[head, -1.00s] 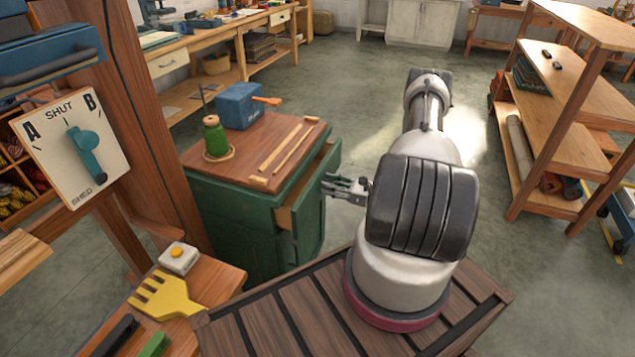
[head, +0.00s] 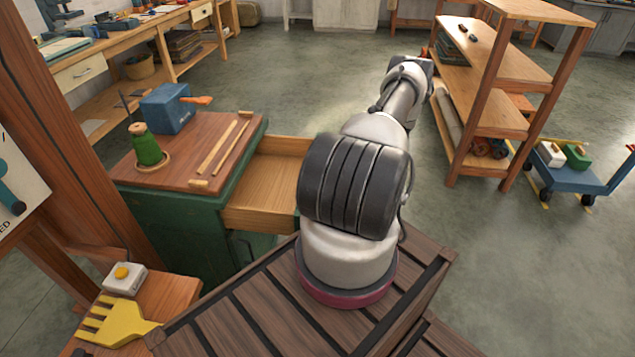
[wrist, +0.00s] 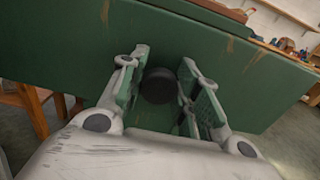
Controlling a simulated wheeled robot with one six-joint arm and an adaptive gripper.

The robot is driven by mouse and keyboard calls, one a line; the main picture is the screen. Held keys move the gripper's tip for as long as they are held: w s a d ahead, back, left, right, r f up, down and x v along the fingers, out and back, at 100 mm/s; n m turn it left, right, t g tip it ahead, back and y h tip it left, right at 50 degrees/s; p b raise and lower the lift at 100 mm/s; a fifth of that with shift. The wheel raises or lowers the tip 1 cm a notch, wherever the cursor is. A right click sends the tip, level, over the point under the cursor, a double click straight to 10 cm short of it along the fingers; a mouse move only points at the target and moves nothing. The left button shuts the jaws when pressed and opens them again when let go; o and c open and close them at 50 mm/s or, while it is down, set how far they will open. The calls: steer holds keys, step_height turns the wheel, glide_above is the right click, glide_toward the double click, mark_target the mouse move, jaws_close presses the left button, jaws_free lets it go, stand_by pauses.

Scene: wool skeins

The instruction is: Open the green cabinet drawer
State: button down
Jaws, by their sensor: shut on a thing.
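The green cabinet (head: 178,232) stands left of my arm in the head view. Its top drawer (head: 262,188) is pulled well out, and its bare wooden inside looks empty. In the wrist view the green drawer front (wrist: 75,50) fills the upper part. My gripper (wrist: 160,85) has its two fingers on either side of a round dark knob (wrist: 158,86) on that front, and is shut on it. In the head view my arm hides the gripper and the drawer front.
On the cabinet top are a green spool (head: 147,147), a blue box (head: 167,108) and wooden sticks. A shelf rack (head: 480,100) and a blue cart (head: 575,178) stand to the right. A yellow comb-like tool (head: 115,322) lies at front left. Floor is clear behind my arm.

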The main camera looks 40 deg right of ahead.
steer(key=c, duration=1.1)
jaws_free()
steer(key=shift+o, duration=0.2)
steer(key=v, duration=1.2)
